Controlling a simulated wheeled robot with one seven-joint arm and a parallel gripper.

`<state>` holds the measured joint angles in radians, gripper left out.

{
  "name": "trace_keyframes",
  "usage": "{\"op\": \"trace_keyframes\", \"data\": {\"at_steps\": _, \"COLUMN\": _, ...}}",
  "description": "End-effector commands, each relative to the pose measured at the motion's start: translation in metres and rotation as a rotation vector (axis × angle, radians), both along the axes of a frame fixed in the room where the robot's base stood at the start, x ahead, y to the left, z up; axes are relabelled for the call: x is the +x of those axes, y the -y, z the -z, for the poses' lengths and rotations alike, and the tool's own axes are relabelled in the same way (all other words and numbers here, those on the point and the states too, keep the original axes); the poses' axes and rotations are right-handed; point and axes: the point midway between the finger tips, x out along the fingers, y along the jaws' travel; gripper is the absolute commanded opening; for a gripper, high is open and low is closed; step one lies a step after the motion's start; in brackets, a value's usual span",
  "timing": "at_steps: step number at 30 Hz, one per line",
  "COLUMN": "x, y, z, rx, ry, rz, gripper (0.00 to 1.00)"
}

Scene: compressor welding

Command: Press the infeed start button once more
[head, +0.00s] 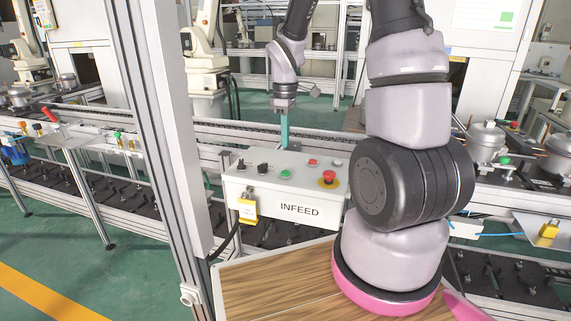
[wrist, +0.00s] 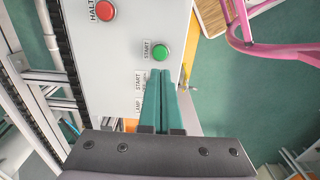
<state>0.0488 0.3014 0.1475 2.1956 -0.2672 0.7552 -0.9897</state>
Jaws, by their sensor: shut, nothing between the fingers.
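The green start button (head: 286,173) is on the sloped top of the white INFEED control box (head: 300,209). In the wrist view the green button (wrist: 162,53), labelled START, shows whole and uncovered. My gripper (head: 285,146) has teal fingers pressed together and empty. In the head view its tips appear above the box's far edge, behind the button. In the wrist view the fingertips (wrist: 161,73) end just below the button in the picture, with a small gap. I cannot tell their exact height over the panel.
The panel also bears a red button (head: 312,163), a red emergency stop (head: 329,177) on yellow and black knobs (head: 263,168). The red button labelled HALT (wrist: 105,10) is at the top of the wrist view. A wooden top (head: 270,290) lies in front; the conveyor (head: 215,130) runs behind.

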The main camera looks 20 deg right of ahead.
Motion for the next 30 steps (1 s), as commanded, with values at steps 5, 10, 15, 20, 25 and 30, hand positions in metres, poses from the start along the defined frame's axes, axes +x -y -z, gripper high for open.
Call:
{"op": "trace_keyframes", "data": {"at_steps": 5, "x": -0.001, "y": 0.0, "z": 0.04, "rx": -0.001, "ry": -0.005, "rz": -0.001, "gripper": 0.0}}
{"op": "trace_keyframes", "data": {"at_steps": 10, "x": 0.0, "y": 0.0, "z": 0.068, "rx": -0.001, "ry": -0.002, "rz": -0.001, "gripper": 0.0}}
{"op": "trace_keyframes", "data": {"at_steps": 15, "x": 0.0, "y": 0.0, "z": 0.083, "rx": 0.0, "ry": -0.001, "rz": 0.001, "gripper": 0.0}}
{"op": "trace_keyframes", "data": {"at_steps": 20, "x": 0.0, "y": 0.0, "z": 0.087, "rx": 0.0, "ry": 0.001, "rz": 0.0, "gripper": 0.0}}
{"op": "trace_keyframes", "data": {"at_steps": 25, "x": 0.0, "y": 0.0, "z": 0.087, "rx": 0.0, "ry": 0.001, "rz": 0.0, "gripper": 0.0}}
{"op": "trace_keyframes", "data": {"at_steps": 30, "x": 0.0, "y": 0.0, "z": 0.092, "rx": -0.001, "ry": -0.001, "rz": 0.001, "gripper": 0.0}}
